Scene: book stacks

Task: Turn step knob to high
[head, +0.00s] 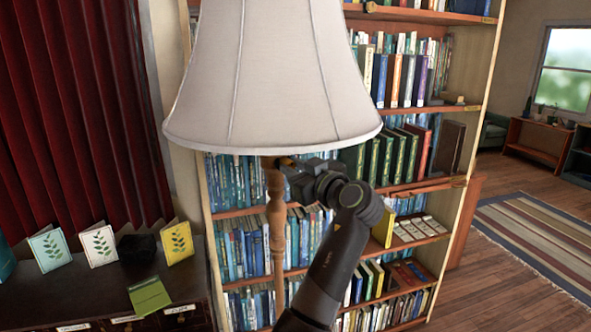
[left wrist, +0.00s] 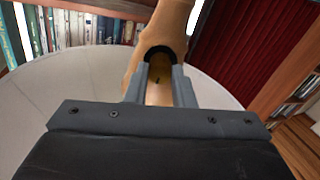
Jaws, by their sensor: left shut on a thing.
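A floor lamp has a pale fabric shade (head: 270,80) and a turned wooden stem (head: 277,225), in the middle of the head view. My left gripper (head: 284,163) is just under the shade's rim, at the upper stem. In the left wrist view the fingers (left wrist: 161,62) are shut on a small tan part in front of the wooden stem (left wrist: 168,22), which I take to be the step knob (left wrist: 159,88). The fingers hide most of it, so its setting cannot be read. The shade (left wrist: 75,85) fills much of that view. My right gripper is not in view.
A tall bookcase (head: 475,110) full of books stands close behind the lamp. At the left, a dark cabinet (head: 80,295) bears several cards below a red curtain (head: 75,110). Open wooden floor and a striped rug (head: 550,235) lie at the right.

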